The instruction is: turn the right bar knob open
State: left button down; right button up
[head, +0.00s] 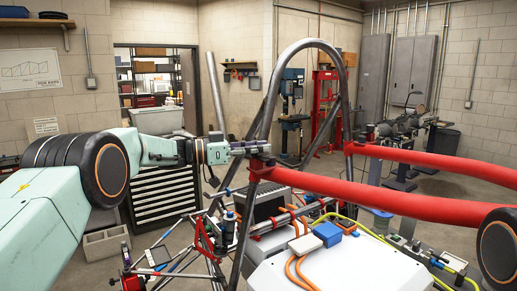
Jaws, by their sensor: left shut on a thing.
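Two long red bars (416,205) run in from the right to the chassis's dark bent tube hoop (270,105). My left gripper (260,147) reaches in from the left, level, with its fingertips at a red clamp (263,164) where the nearer bar meets the hoop. It is shut on a small knob there, and its fingers mostly hide the knob, so its turn angle cannot be told. The farther bar (435,162) ends at another red fitting on the hoop's far leg. My right gripper is not in view.
Below lie the tube frame, a white box (320,265) with orange cables and a blue block (327,233). A dark drawer cabinet (165,200) stands behind my left arm. Blue and red machines stand at the back wall. Open floor lies beyond the hoop.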

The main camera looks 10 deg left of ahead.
pick_arm(q)
jog(key=shift+a+r, duration=0.1)
jog(key=shift+r, duration=0.15)
jog(key=c, duration=1.5)
grip_release()
jog(key=o, duration=0.5)
jog(key=shift+s, duration=0.1)
jog(key=shift+c, duration=0.2)
jog(key=shift+f, duration=0.1)
jog(key=v, duration=1.1)
jog(key=shift+a, duration=0.4)
jog(key=shift+s+a, duration=0.1)
jog(key=shift+s, duration=0.05)
jog(key=shift+f, duration=0.1)
